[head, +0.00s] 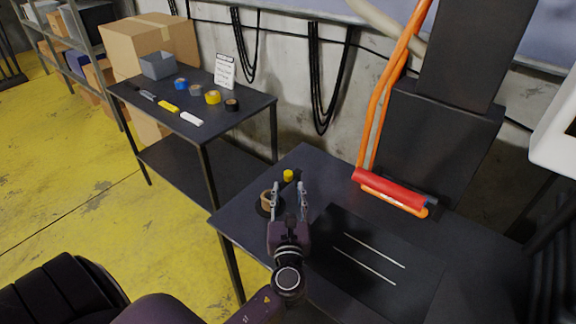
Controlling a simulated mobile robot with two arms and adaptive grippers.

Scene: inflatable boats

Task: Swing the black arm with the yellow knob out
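The yellow knob (288,175) stands near the far left part of the dark table, just beyond my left gripper's fingertips. The black arm that carries it is too dark against the table to make out, and my gripper partly hides the area. My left gripper (288,188) is open and points away from me; its two fingers are apart, with the knob showing in line with the gap between them. I cannot tell whether a finger touches anything. My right gripper is not in view.
A tan roll (267,199) on a black round base sits beside the left finger. A red bar (390,188) with orange hoses lies at the foot of a tall black block (440,130). A second table (240,110) at the left holds tape rolls and tools. Yellow floor is clear at left.

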